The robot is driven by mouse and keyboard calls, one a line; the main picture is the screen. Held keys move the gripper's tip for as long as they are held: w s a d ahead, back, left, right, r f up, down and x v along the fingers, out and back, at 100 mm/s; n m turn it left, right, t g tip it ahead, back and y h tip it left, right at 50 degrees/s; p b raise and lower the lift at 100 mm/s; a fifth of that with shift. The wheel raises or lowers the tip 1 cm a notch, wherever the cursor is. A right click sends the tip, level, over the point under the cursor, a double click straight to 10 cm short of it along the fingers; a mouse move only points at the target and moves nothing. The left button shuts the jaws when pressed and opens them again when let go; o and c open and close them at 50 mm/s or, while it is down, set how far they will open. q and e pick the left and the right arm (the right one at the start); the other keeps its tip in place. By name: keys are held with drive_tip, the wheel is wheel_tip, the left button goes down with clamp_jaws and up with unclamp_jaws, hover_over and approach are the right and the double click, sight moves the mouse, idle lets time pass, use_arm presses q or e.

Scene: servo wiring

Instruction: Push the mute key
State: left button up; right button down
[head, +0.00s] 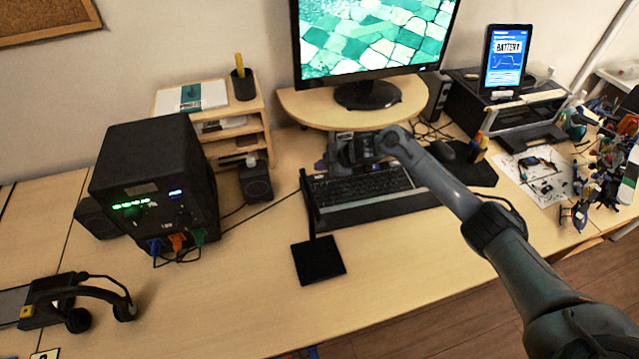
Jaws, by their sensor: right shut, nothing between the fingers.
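The black keyboard (362,188) lies on the desk below the monitor, with a dark wrist rest along its front edge. The mute key is too small to make out. My right arm reaches in from the lower right, and my right gripper (327,166) is over the back left part of the keyboard. It is shut and empty. The gripper and wrist hide part of the keyboard's back rows. I cannot tell whether the fingertips touch a key. My left gripper is not in view.
A black stand (318,262) with a tall post rises just left of the keyboard. The monitor (372,38) stands on a wooden riser (292,104) behind. A black power supply box (150,185) is at left. A mouse (441,151) lies right of the keyboard.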

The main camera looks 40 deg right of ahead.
sight(319, 178)
drive_tip(key=shift+f, duration=0.8)
idle(0.6)
idle(0.7)
drive_tip(key=shift+f, duration=0.2)
drive_tip(key=shift+f, duration=0.25)
